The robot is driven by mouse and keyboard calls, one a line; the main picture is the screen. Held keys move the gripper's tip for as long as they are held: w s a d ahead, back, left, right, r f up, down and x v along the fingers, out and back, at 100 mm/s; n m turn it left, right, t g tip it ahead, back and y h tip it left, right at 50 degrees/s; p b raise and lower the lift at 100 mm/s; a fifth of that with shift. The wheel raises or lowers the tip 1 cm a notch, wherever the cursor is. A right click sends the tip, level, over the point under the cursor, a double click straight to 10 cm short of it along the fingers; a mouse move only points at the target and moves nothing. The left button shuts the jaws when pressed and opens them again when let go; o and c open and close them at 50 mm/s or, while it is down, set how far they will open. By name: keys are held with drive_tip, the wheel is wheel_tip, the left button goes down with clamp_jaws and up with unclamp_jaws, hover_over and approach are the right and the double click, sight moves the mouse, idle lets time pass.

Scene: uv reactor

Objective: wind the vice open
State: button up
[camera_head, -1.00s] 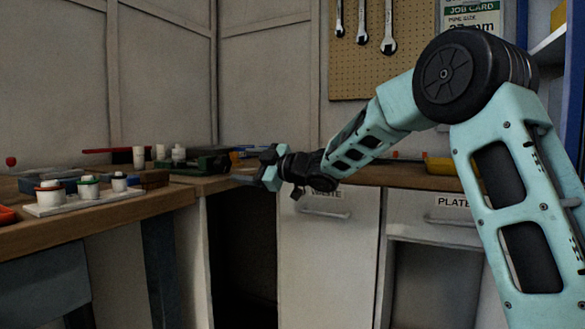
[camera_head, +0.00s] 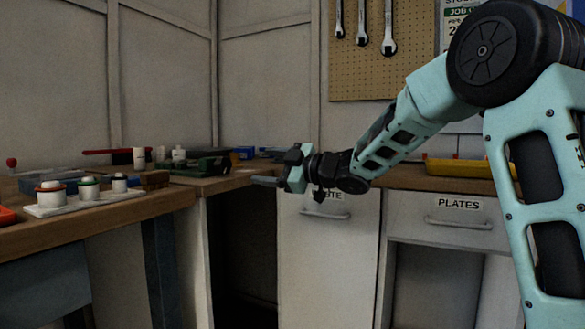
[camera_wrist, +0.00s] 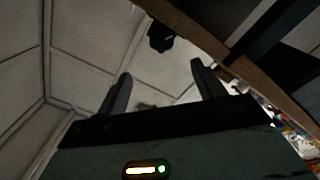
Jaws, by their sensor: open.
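A dark green, low body that looks like the vice (camera_head: 207,166) sits on the bench near the corner. Its jaws and handle cannot be made out at this size. My gripper (camera_head: 264,181) is to the right of it, apart from it, in front of the bench edge and pointing left. In the wrist view my gripper (camera_wrist: 160,68) has its two fingers apart with nothing held between them. A small black part (camera_wrist: 160,37) shows beyond the fingers, by the wooden edge; I cannot tell whether it belongs to the vice.
The wooden bench (camera_head: 150,204) runs along the left and back. A white rack (camera_head: 85,202) with several capped pots stands on its left part. A yellow tray (camera_head: 460,168) lies at the back right. A waste cupboard door (camera_head: 328,250) and a plates drawer (camera_head: 446,221) are below.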

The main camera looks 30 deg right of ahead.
drive_tip(key=v, duration=0.6)
idle(0.5)
drive_tip(key=shift+s+d+r+p, duration=0.1)
drive_tip(key=shift+p, duration=0.2)
drive_tip(key=p+v, duration=0.3)
drive_tip(key=v, duration=1.4)
drive_tip(key=shift+s+d, duration=0.15)
